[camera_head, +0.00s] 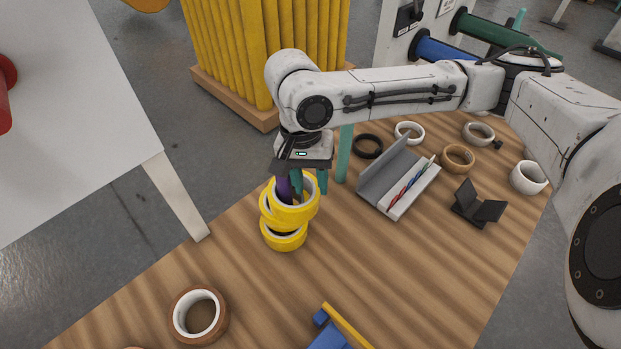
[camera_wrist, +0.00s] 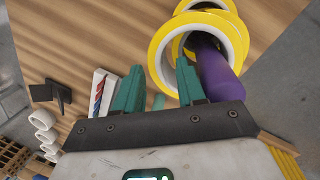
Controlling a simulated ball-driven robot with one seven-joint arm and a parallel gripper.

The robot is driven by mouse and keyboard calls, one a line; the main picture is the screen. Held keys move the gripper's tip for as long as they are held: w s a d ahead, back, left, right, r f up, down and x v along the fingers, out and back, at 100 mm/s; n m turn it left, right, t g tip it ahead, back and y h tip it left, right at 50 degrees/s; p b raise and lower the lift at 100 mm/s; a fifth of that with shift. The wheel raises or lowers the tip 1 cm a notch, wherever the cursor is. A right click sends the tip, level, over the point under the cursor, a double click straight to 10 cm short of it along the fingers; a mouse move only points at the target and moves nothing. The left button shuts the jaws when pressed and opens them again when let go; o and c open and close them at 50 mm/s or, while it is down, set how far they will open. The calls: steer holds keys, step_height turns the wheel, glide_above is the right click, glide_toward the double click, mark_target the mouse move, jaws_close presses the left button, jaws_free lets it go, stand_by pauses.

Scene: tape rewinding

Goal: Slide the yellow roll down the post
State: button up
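The purple post (camera_wrist: 215,72) stands upright beside my gripper; in the head view only a small part of it (camera_head: 284,189) shows. The top yellow roll (camera_head: 293,213) is around the post, over more yellow rolls (camera_head: 284,242) stacked unevenly under it. In the wrist view the top yellow roll (camera_wrist: 159,55) has its near wall between my gripper's (camera_wrist: 160,72) two green fingers, one inside its hole and one outside. My gripper (camera_head: 309,186) hides part of the roll and post in the head view.
A teal post (camera_head: 345,155) stands just behind my gripper. A grey holder with pens (camera_head: 400,185), a black stand (camera_head: 477,205) and several tape rolls lie to the right. A brown roll (camera_head: 181,325) lies front left.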

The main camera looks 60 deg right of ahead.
steer(key=shift+o, duration=1)
steer(key=shift+r, duration=0.1)
step_height(320, 180, up, 10)
steer(key=w, duration=0.1)
steer(key=shift+w+d+r+p, duration=0.2)
steer(key=shift+w+r+p, duration=0.05)
steer(key=shift+w+p, duration=0.15)
stand_by(1.1)
